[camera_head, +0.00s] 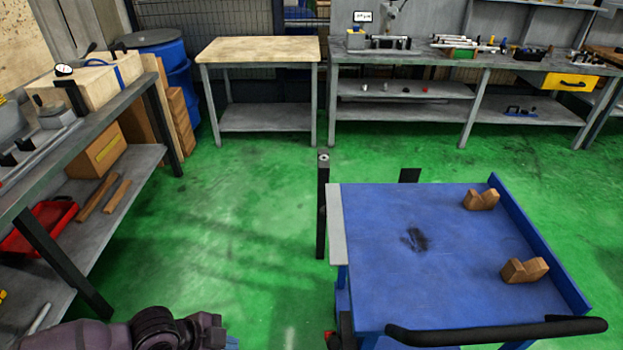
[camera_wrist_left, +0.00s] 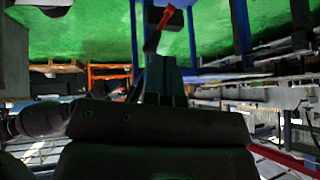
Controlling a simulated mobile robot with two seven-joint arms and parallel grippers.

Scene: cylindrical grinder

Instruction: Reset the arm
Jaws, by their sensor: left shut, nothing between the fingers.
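My left arm (camera_head: 165,330) reaches in along the bottom left edge of the head view, dark and purplish-grey. A small bluish part at its end is cut by the frame's bottom edge. In the left wrist view my left gripper (camera_wrist_left: 167,78) shows as dark fingers, shut with nothing between them. It is held in free air and touches nothing that I can see. The wrist view is inverted, with the green floor at the top. My right arm and right gripper are not in view.
A blue cart (camera_head: 390,285) with two wooden V-shaped blocks (camera_head: 481,200) (camera_head: 525,270) stands at the right. A workbench (camera_head: 100,125) is at the left. A wooden-topped table (camera_head: 258,49) stands behind. Green floor (camera_head: 235,215) is open between them. A black post (camera_head: 322,210) stands beside the cart.

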